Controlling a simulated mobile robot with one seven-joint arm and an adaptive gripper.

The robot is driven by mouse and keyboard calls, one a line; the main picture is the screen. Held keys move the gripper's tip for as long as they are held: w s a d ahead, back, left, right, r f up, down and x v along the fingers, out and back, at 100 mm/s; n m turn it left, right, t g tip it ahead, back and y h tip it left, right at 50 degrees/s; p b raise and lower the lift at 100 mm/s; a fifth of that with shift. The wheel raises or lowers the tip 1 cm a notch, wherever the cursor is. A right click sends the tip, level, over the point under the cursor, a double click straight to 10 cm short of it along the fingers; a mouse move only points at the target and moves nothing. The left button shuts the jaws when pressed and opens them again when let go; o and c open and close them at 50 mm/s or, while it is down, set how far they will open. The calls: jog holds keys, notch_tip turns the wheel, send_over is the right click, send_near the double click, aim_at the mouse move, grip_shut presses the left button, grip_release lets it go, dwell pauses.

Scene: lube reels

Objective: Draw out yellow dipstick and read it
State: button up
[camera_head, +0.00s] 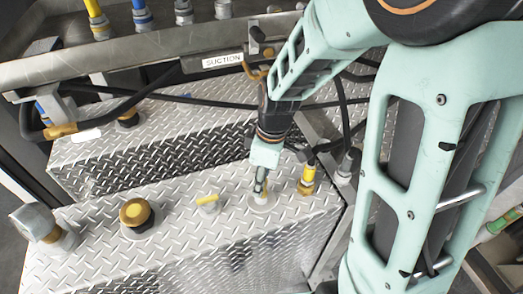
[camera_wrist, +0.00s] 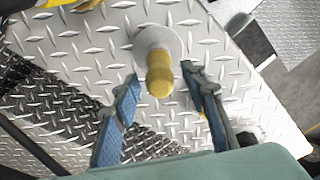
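The yellow dipstick's rounded handle (camera_wrist: 159,76) stands up from a pale round flange (camera_wrist: 170,42) on a diamond-plate tank top in the wrist view. My gripper (camera_wrist: 161,88) is open, with one blue-padded finger on each side of the handle and a visible gap on both sides. I cannot tell how deep the fingertips reach along it. In the head view my gripper (camera_head: 261,186) points down over the same flange (camera_head: 263,204) and hides the handle.
On the same tank top, a small yellow-handled fitting (camera_head: 208,202) and a large yellow-brown cap (camera_head: 137,214) stand left of my gripper. A metal rail with a SUCTION label (camera_head: 222,60) runs behind.

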jog(key=shift+f, duration=0.35)
jog(key=shift+c, duration=0.3)
grip_shut()
notch_tip(320, 180, up, 30)
jog(key=p, duration=0.9)
jog(key=shift+f+p, duration=0.2)
jog(key=shift+p, duration=0.1)
